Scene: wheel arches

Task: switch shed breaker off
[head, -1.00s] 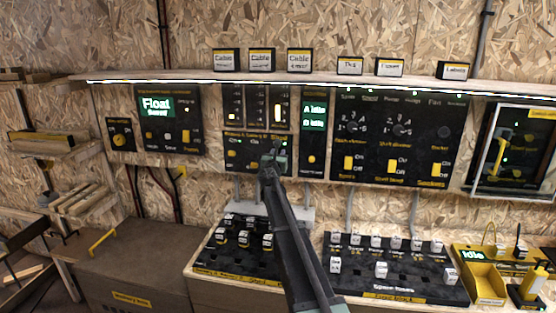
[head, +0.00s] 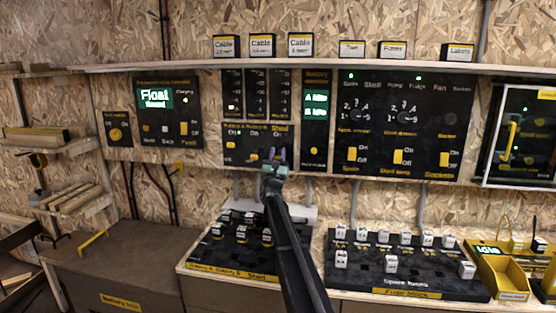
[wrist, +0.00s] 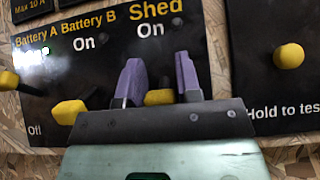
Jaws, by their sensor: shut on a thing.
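The breaker panel (head: 240,153) on the wall carries the Battery A, Battery B and Shed breakers. The yellow shed breaker lever (wrist: 160,97) shows in the wrist view below the words "Shed" and "On". My gripper also shows in the head view (head: 275,160), in front of the panel's right part, hiding the lever there. The gripper's body covers the lever's lower surroundings, so its exact position is hard to tell.
The yellow Battery B lever (wrist: 68,112) stands close to my left finger, and the Battery A lever (wrist: 12,82) is farther left. A yellow hold-to-test button (wrist: 288,56) is on the panel to the right. The fuse block (head: 400,265) lies on the bench below.

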